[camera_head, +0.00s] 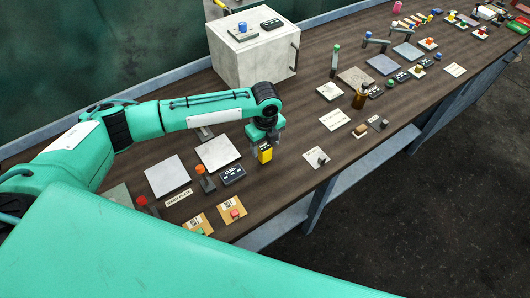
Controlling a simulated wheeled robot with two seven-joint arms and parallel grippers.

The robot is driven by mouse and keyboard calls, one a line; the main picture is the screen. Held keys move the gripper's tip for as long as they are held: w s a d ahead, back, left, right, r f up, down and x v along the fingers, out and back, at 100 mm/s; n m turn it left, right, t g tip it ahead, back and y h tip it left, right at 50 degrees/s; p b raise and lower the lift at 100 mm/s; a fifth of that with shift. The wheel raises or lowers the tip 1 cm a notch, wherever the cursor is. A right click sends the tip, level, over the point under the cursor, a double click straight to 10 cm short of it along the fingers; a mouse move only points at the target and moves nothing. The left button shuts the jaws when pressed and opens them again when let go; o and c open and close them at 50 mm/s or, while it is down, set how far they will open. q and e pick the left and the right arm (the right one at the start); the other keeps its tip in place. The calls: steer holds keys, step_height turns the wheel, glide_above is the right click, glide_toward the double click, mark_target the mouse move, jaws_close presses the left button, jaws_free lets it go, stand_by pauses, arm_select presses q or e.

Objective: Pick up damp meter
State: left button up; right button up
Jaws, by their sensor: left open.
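A small upright yellow and dark block (265,155), which looks like the damp meter, stands on the dark wooden bench. My left gripper (265,142) points down directly over it, with its jaws open at or just above the block's top. The gripper hides the top of the block, and I cannot tell whether the fingers touch it. My right gripper is not in view.
A dark labelled box (232,175) lies just left of the block, beside a pale square plate (217,152). A large white box (252,58) stands behind. A white card (316,158) lies to the right. The bench (285,195) is bare in front of the block.

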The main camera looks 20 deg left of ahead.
mark_target(265, 147)
arm_select(q)
step_height(265, 147, down, 3)
steer(key=shift+a+f+p, duration=0.1)
steer(key=shift+p, duration=0.45)
steer(key=shift+f, duration=0.2)
steer(key=c, duration=1.2)
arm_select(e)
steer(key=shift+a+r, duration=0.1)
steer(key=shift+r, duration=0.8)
arm_select(q)
steer(key=shift+r, duration=0.1)
